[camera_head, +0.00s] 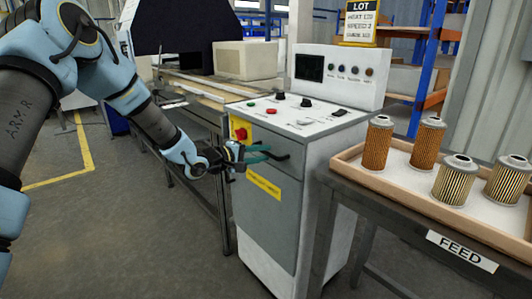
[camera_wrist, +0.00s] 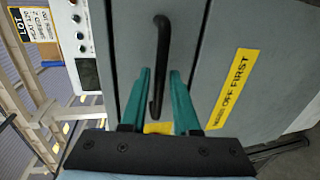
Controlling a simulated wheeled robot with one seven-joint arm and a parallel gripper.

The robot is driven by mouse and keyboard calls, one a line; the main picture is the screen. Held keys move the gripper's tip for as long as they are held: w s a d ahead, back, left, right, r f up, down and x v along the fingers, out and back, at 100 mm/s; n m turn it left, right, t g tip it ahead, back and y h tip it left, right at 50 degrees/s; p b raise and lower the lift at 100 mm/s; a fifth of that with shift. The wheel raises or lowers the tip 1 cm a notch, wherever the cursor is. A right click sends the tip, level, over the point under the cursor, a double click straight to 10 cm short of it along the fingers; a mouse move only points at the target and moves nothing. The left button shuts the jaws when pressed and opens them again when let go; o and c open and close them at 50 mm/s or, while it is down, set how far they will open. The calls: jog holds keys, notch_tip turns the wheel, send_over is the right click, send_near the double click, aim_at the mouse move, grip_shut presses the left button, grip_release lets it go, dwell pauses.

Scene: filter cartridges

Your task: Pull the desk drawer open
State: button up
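The desk drawer (camera_head: 250,165) is a narrow grey front at the top of the grey console, and it looks flush with the console. The drawer front also shows in the wrist view (camera_wrist: 134,45). Its black bar handle (camera_wrist: 161,60) runs lengthwise between my fingers in the wrist view. In the head view the handle (camera_head: 283,156) is partly hidden by my gripper (camera_head: 265,153). My gripper (camera_wrist: 161,85) has two teal fingers, which stand apart with a gap visible on each side of the handle. Whether the fingertips reach past the bar is unclear.
A yellow label (camera_head: 263,186) is on the panel below the drawer. A red knob on a yellow plate (camera_head: 240,132) sits left of the handle. A FEED table (camera_head: 440,215) at right carries a tray (camera_head: 400,187) with several filter cartridges. The floor in front of the console is clear.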

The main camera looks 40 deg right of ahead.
jog(key=shift+x, duration=0.85)
jog(key=shift+c, duration=0.2)
grip_shut()
dwell(0.7)
